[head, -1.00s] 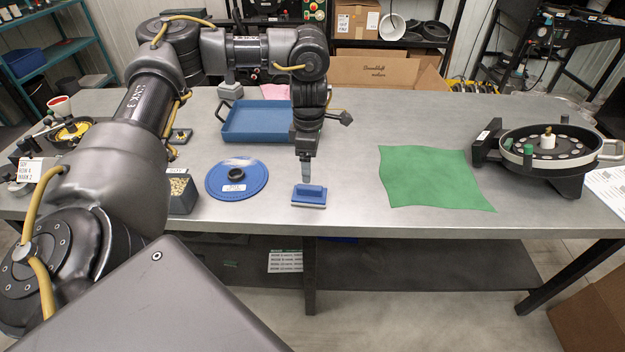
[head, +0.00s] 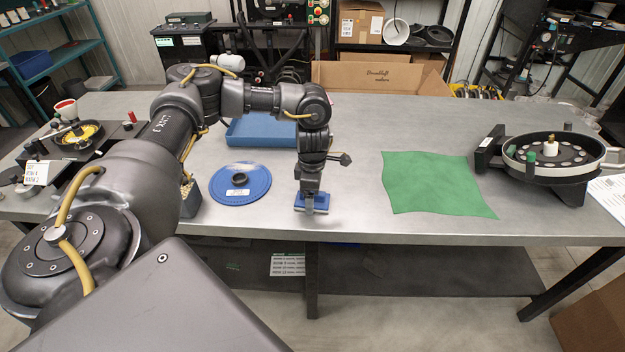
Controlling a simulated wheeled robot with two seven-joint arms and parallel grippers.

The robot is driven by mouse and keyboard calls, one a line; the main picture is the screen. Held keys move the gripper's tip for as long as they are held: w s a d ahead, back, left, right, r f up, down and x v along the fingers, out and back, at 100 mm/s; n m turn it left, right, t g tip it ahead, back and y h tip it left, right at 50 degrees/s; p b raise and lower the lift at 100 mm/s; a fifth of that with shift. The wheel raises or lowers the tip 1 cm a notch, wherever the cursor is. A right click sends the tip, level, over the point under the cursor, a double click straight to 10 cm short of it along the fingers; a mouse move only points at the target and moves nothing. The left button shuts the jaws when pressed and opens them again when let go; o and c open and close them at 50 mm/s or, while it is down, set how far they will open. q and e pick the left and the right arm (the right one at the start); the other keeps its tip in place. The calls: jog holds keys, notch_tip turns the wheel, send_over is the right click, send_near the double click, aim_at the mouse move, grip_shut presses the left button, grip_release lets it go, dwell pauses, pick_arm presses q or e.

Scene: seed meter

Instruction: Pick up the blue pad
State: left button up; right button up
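The blue pad (head: 318,208), a small block with a grey underside, sits on the table near its front edge, just right of the round blue disc. My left gripper (head: 309,196) points straight down onto the pad, its fingertips at the pad's raised top part and covering much of it. The fingers are too small and hidden to tell whether they are open or shut on it. The pad appears to rest on the table. My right gripper is not in view.
The round blue disc (head: 258,183) lies left of the pad. A blue tray (head: 262,131) is behind my arm. A green cloth (head: 436,184) lies to the right, with a seed-plate device (head: 545,160) beyond it. The grey table (head: 350,180) is clear between pad and cloth.

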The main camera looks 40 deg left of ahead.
pick_arm(q)
jog(key=c, duration=1.1)
jog(key=shift+r, duration=0.1)
jog(key=shift+w+r+b, duration=0.1)
jog(key=shift+r+b, duration=0.55)
jog(key=shift+d+r+b, duration=0.1)
jog(key=shift+r+b, duration=0.3)
jog(key=shift+r, duration=0.2)
jog(key=s+d+r, duration=0.5)
jog(key=s+d+r+b, duration=0.1)
jog(key=s+d+r, duration=0.3)
jog(key=d+r, duration=0.1)
jog(key=shift+s+d+r, duration=0.1)
jog(key=shift+s+r, duration=0.1)
jog(key=shift+s, duration=0.2)
